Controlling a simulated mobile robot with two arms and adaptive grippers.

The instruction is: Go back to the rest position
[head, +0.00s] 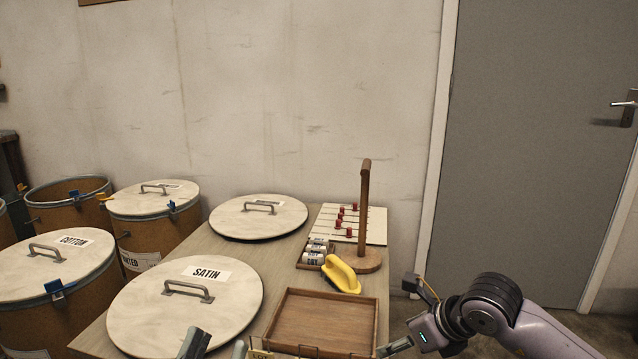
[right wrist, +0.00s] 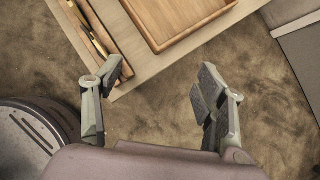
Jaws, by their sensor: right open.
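My right gripper (right wrist: 160,82) is open and empty in the right wrist view, its two fingers wide apart over the floor beside the table corner. In the head view the right gripper (head: 402,315) is just off the table's right edge, beside the wooden tray. Of my left gripper (head: 195,343) only a grey finger part shows at the bottom edge of the head view, in front of the SATIN lid. The rest of it is out of frame, so its opening cannot be judged.
Drums (head: 150,225) stand left; a grey door (head: 530,130) is right.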

